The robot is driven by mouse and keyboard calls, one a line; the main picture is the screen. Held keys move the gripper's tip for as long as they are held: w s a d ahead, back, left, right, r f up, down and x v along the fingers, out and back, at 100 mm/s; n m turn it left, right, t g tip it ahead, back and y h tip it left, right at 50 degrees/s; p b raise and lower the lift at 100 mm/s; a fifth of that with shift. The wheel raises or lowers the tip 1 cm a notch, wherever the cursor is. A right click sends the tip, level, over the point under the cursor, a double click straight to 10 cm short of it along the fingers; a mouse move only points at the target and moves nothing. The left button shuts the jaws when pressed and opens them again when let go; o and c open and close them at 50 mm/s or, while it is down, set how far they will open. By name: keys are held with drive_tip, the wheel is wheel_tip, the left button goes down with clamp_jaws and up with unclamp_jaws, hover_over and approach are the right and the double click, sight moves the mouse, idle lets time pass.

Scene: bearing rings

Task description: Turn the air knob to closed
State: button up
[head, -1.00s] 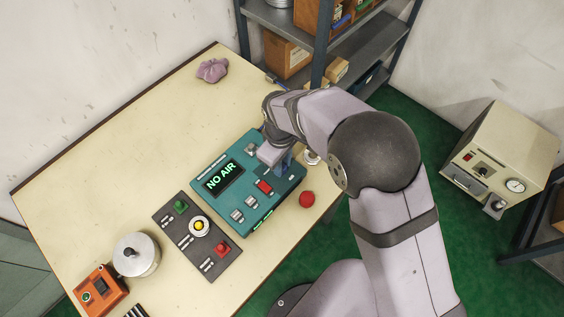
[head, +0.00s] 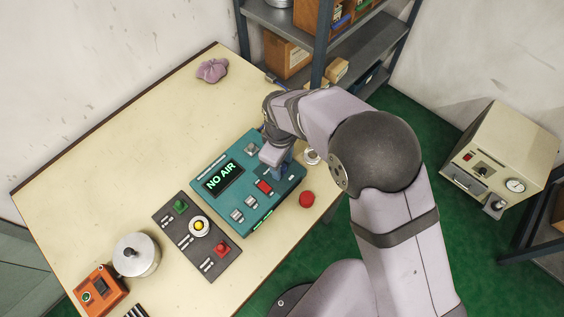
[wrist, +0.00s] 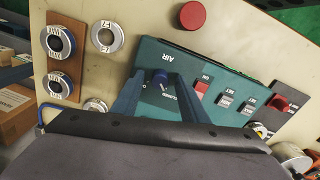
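The teal panel (head: 212,208) lies on the table, and its display (head: 222,180) reads "NO AIR". The air knob (wrist: 160,78) is a small dark blue knob beside the "AIR" label in the wrist view; its pointer direction is too small to tell. My gripper (wrist: 156,77) has its two blue fingers on either side of the knob, with a gap showing between them and it. The fingers are open and pointed at the panel. In the head view my gripper (head: 283,170) is over the panel's right part, and my arm hides the knob.
A red button (head: 306,199) sits beside the panel. A dark plate (head: 190,240) with green, yellow and red buttons lies left of it. Labelled rings (wrist: 107,36) stand near the panel. A metal pot (head: 136,255) and an orange box (head: 98,290) are farther left.

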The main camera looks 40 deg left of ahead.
drive_tip(key=shift+r, duration=0.1)
drive_tip(key=shift+s+r+b, duration=0.1)
drive_tip(key=shift+r+b, duration=0.85)
drive_tip(key=shift+r, duration=2.65)
